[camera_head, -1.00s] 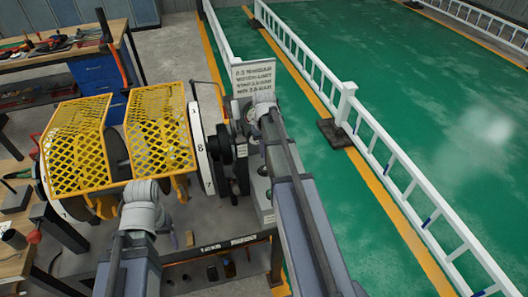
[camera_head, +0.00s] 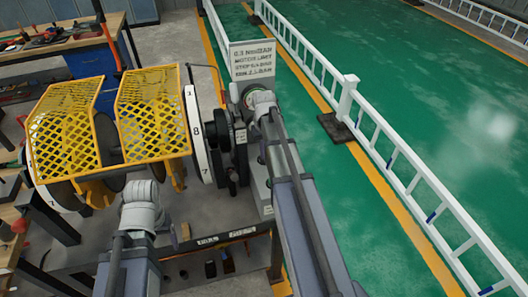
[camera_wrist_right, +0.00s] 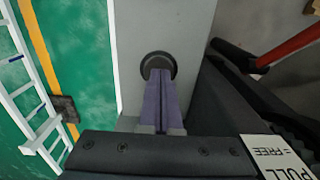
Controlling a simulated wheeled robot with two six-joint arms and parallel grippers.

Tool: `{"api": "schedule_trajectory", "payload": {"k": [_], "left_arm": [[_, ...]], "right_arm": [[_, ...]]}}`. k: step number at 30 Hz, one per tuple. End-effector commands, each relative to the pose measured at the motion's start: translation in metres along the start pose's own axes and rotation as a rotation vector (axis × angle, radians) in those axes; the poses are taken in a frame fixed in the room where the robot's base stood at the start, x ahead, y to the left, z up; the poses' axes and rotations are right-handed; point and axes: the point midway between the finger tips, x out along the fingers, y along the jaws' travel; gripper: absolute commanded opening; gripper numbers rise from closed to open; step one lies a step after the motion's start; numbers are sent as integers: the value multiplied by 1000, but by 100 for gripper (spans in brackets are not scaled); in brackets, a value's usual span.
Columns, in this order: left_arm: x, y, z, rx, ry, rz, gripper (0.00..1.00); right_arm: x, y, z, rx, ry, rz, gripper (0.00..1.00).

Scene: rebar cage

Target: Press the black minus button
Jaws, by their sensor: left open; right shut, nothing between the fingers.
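A round black button (camera_wrist_right: 158,66) with a dark ring sits on a light grey panel in the right wrist view. No minus mark can be made out on it. My right gripper (camera_wrist_right: 160,78) is shut and empty; its purple fingertips are in front of the button's lower part. I cannot tell whether they touch it. In the head view the right arm hides its fingers and the button. My left gripper (camera_head: 179,235) is open at the lower left, below the yellow mesh guards, partly hidden by its wrist, and holds nothing visible.
A machine with yellow mesh guards (camera_head: 155,130) and white numbered discs (camera_head: 197,135) stands left of the right arm. A sign (camera_head: 252,62) rises behind it. A white railing (camera_head: 400,170) runs along the green floor. A tool bench (camera_head: 75,50) is at the upper left.

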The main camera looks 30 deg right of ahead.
Motion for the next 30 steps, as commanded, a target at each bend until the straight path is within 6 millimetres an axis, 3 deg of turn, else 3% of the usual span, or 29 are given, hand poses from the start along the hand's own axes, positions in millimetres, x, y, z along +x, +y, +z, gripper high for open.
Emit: {"api": "schedule_trajectory", "payload": {"k": [5,17,23,30], "left_arm": [[19,2,-1,0,0,0,76],[16,2,-1,0,0,0,76],[7,1,0,0,0,0,76],[-20,-2,1,0,0,0,76]], "right_arm": [[19,0,0,0,0,0,0],[16,0,1,0,-2,-1,0],[7,-2,1,-1,-2,-1,0],[-20,-5,0,-1,0,0,0]]}}
